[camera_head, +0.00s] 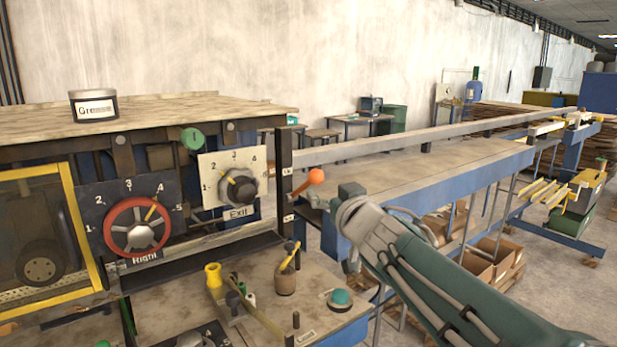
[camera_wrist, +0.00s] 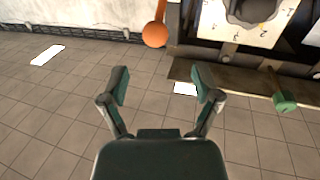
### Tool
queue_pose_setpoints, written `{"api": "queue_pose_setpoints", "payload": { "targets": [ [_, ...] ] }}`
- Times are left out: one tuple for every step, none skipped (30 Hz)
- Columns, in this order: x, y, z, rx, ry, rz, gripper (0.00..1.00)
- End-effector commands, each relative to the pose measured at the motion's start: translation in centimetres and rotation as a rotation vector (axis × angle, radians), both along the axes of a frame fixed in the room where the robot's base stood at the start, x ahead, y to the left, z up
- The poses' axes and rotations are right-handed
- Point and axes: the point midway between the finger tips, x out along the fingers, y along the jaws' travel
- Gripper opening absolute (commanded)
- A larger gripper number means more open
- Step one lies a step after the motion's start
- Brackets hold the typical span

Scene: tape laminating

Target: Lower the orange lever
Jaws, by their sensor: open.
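The orange lever (camera_head: 315,176) is a short rod with a round orange ball at its tip, on a dark post at the machine's right edge. Its ball points up and to the right. In the wrist view the orange ball (camera_wrist: 155,34) shows near the top, beyond the fingertips and apart from them. My gripper (camera_wrist: 162,84) is open and empty, its two green fingers spread, with floor tiles behind. In the head view my green arm comes in from the lower right and ends close to the right of the lever; the fingers are not clear there.
Left of the lever are the Exit dial (camera_head: 238,187), the red Right dial (camera_head: 137,226) and a green knob (camera_head: 192,139). Below is a bench with a yellow-handled tool (camera_head: 288,256) and a teal button (camera_head: 340,298). A long blue-edged table (camera_head: 430,170) runs behind my arm.

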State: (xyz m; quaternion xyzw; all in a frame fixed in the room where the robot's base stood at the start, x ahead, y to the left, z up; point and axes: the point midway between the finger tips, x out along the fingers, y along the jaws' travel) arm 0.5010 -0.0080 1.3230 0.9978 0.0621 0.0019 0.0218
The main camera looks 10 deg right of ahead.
Motion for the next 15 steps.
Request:
{"api": "queue_pose_setpoints", "payload": {
  "targets": [
    [0.9,0.1,-0.1,0.000,0.003,0.001,0.81],
    [1.5,0.1,-0.2,0.001,0.004,0.000,0.81],
    [2.1,0.2,-0.1,0.000,0.002,0.000,0.81],
    [2.6,0.2,-0.2,0.002,0.003,-0.001,0.81],
    [3.1,0.3,-0.1,0.000,0.002,-0.001,0.81],
    [3.8,0.4,-0.2,0.001,0.003,-0.001,0.81],
    [4.3,0.4,-0.2,0.001,0.002,-0.001,0.81],
    [4.8,0.5,-0.2,0.000,0.003,-0.001,0.81],
    [5.4,0.6,-0.1,0.000,0.002,-0.001,0.81],
    [5.9,0.7,-0.2,0.001,0.003,-0.001,0.81],
    [6.4,0.7,-0.2,0.000,0.003,-0.001,0.81],
    [6.9,0.8,-0.1,-0.001,0.002,-0.001,0.81],
    [7.3,0.8,-0.2,0.000,0.003,-0.002,0.81],
    [7.7,0.9,-0.1,0.000,0.002,-0.002,0.81],
    [8.1,0.9,-0.1,0.000,0.002,-0.002,0.81]
  ]
}}
